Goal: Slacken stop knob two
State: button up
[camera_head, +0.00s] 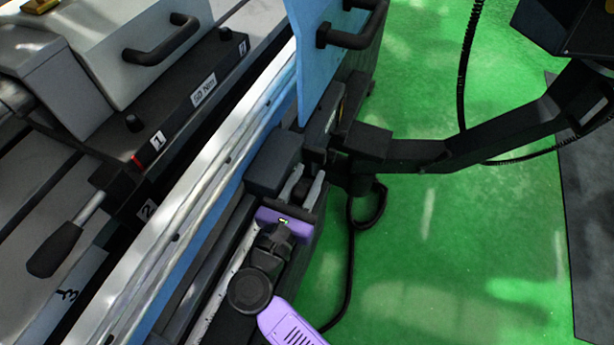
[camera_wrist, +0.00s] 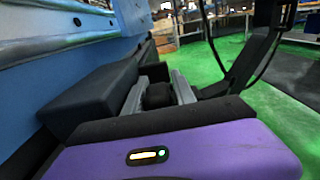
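My gripper (camera_head: 305,180), with a purple hand and grey fingers, is at the front side of the grinder, right of the long rail. In the wrist view, its two fingers (camera_wrist: 159,82) stand apart on either side of a round black knob (camera_wrist: 157,96). The knob sits beside a black block (camera_wrist: 92,97). I cannot tell whether the fingers touch it. No number shows on this knob, so I cannot tell whether it is stop knob two. Two small black knobs (camera_head: 133,122) sit on the numbered black bar at the upper left.
A black-handled lever (camera_head: 56,248) is at the left, near labels 2 and 3. A blue door (camera_head: 335,50) with a black handle rises above my gripper. A black bracket arm (camera_head: 450,152) extends right. Green floor (camera_head: 430,240) is open at the right.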

grip_shut()
jog(key=shift+f, duration=0.1)
jog(key=t+b, duration=0.1)
jog(key=b, duration=0.3)
jog(key=r+t+h+b, duration=0.1)
jog(key=b, duration=0.3)
jog(key=shift+s+t+b, duration=0.15)
jog(key=shift+t+b, duration=0.25)
